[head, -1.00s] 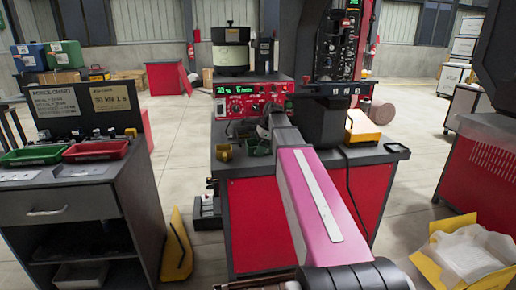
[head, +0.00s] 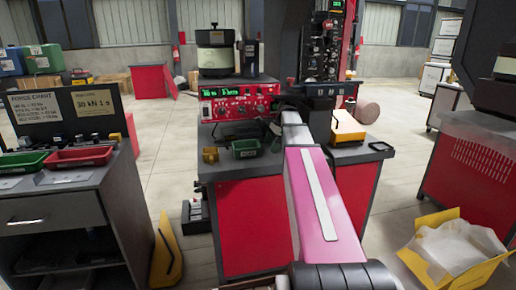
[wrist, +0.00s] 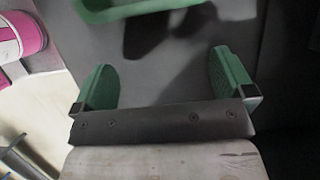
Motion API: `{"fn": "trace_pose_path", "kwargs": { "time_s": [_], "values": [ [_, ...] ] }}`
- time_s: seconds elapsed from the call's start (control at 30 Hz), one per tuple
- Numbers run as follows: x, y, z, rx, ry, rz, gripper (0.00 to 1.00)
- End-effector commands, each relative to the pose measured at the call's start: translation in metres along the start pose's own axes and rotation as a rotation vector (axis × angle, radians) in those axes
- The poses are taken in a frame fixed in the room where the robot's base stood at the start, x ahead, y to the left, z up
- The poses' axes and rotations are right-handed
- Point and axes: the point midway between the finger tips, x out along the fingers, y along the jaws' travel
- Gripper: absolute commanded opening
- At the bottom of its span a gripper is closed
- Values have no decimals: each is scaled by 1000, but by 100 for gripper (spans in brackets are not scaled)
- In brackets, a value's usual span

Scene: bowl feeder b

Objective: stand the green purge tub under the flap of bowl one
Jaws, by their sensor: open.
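In the wrist view a green tub (wrist: 140,10) shows in part at the top edge, ahead of my gripper (wrist: 165,84). My gripper is open, with its two green-padded fingers wide apart and nothing between them. In the head view my arm ends just right of the tub, and the fingers are not clear. A cream bowl unit (head: 215,57) with a dark top stands above the red control box (head: 238,100); I cannot make out its flap.
On the left bench lie another green tray (head: 22,162) and a red tray (head: 80,157). A yellow carton (head: 455,250) sits on the floor at right.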

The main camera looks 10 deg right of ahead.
Motion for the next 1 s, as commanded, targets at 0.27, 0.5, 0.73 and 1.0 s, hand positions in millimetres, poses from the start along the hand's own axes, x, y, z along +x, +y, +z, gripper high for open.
{"fn": "trace_pose_path", "kwargs": {
  "time_s": [0.27,0.5,0.73,1.0],
  "values": [
    [10,1,23,-3,0,0,100],
    [24,1,59,-2,0,0,100],
    [30,0,72,0,0,-1,100],
    [44,1,106,-2,0,1,100]
  ]
}}
